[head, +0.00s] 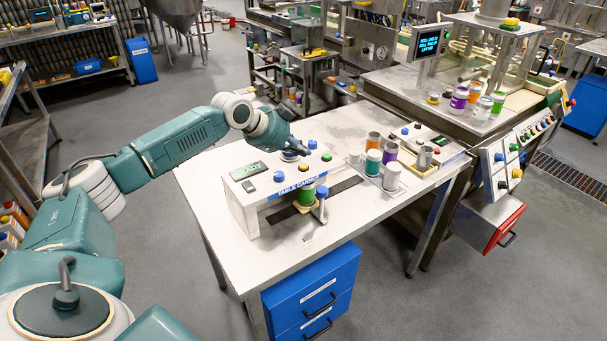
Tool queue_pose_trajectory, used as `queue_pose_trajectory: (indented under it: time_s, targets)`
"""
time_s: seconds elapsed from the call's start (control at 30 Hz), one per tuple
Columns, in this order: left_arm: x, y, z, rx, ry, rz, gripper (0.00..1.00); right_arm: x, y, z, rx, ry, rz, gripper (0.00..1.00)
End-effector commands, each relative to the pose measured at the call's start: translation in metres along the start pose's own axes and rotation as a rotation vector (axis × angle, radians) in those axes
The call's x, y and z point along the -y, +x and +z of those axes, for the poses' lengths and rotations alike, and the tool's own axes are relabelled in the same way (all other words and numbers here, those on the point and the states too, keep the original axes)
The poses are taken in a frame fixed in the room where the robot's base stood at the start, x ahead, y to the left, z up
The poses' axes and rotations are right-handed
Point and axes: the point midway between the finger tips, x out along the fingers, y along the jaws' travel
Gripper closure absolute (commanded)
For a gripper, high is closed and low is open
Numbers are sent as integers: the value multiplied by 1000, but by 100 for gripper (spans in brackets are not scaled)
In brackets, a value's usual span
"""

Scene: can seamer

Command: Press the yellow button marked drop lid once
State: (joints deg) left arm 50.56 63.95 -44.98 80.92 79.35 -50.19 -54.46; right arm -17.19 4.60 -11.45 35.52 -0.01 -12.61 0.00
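The white table canner (247,181) stands on the white table, with a green can (308,194) in its front opening. Its top bears a yellow-orange button (303,167), a green button (279,176) and blue knobs or buttons (312,144). Button labels are too small to read, so I cannot confirm which is marked drop lid. My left gripper (294,149) hangs over the canner's top, behind the yellow-orange button and apart from it in the picture. Its fingers are small and dark; whether they are open or shut is unclear. My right gripper is not in view.
Several cans (374,162) stand right of the canner. A larger machine with a screen (428,42) stands behind right; its side panel (500,168) has more coloured buttons, including a yellow one (517,173). Blue drawers (312,291) are below the table. The table's front left is clear.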

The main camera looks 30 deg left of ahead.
Motion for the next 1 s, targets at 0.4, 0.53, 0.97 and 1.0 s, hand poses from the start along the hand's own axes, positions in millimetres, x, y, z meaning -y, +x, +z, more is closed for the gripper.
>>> queue_pose_trajectory:
  time_s: [0.4, 0.53, 0.97, 1.0]
  targets:
    - [-8, 11, 8, -1, -1, -1, 100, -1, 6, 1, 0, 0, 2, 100]
    - [-8, 11, 8, -1, -1, 0, 100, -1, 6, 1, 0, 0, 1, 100]
    - [-8, 11, 8, -1, -1, 0, 100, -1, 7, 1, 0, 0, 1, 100]
    - [-8, 11, 8, -1, 0, 0, 100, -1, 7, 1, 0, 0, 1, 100]
